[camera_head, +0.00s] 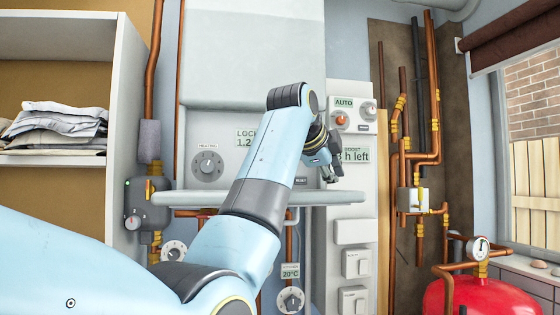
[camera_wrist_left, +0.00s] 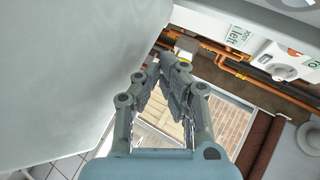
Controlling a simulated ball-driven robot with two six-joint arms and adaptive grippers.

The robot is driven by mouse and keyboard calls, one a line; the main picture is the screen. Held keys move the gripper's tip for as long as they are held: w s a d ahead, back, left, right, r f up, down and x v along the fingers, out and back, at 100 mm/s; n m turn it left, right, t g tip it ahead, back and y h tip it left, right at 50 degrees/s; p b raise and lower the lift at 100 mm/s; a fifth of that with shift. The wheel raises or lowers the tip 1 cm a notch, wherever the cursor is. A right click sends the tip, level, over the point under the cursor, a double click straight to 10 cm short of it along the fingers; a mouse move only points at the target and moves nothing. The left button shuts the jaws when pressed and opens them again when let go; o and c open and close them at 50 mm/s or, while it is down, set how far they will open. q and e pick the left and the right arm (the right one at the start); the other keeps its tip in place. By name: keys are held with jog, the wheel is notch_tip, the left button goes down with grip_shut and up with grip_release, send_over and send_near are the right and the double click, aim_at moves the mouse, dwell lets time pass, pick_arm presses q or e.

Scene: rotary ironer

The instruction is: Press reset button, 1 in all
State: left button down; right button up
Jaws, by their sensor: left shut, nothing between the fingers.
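A small dark plate (camera_head: 301,181) that seems to read RESET sits on the pale machine front, just left of my left gripper and partly beside my forearm. A second small dark label (camera_head: 364,127) is on the panel under the AUTO knob; its print is too small to read surely. My left gripper (camera_head: 333,174) is shut and empty in front of the panel, near the "h left" display (camera_head: 356,155). In the left wrist view the left gripper (camera_wrist_left: 166,72) has its fingers together, with no button between them. My right gripper is not in view.
A grey horizontal bar (camera_head: 335,197) runs across the machine below the gripper. Several knobs, including the HEATING dial (camera_head: 208,166), surround it. Copper pipes (camera_head: 432,100) and a red tank (camera_head: 480,297) stand at right; a shelf with folded cloth (camera_head: 58,128) is at left.

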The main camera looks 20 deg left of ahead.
aim_at(306, 178)
pick_arm(q)
jog(key=shift+s+a+f+n+g+y+p, duration=0.2)
jog(key=shift+s+a+f+y+p, duration=0.15)
jog(key=shift+a, duration=0.25)
jog(key=shift+s+a+f+n+g+y+p, duration=0.1)
jog(key=shift+s+a+f+g+y, duration=0.15)
jog(key=shift+a+f, duration=0.3)
jog(key=shift+w+a+r, duration=0.1)
jog(key=shift+w+r, duration=0.05)
jog(key=shift+w+a, duration=0.8)
jog(key=shift+w, duration=0.4)
jog(key=shift+w+a, duration=0.85)
jog(key=shift+w, duration=0.35)
jog(key=shift+w+a, duration=0.8)
jog(key=shift+w, duration=0.4)
jog(key=shift+w+a, duration=0.25)
jog(key=shift+w, duration=0.05)
jog(key=shift+w+a, duration=0.2)
jog(key=shift+w, duration=0.15)
jog(key=shift+s, duration=0.1)
jog(key=shift+s+d, duration=0.45)
jog(key=shift+s, duration=0.15)
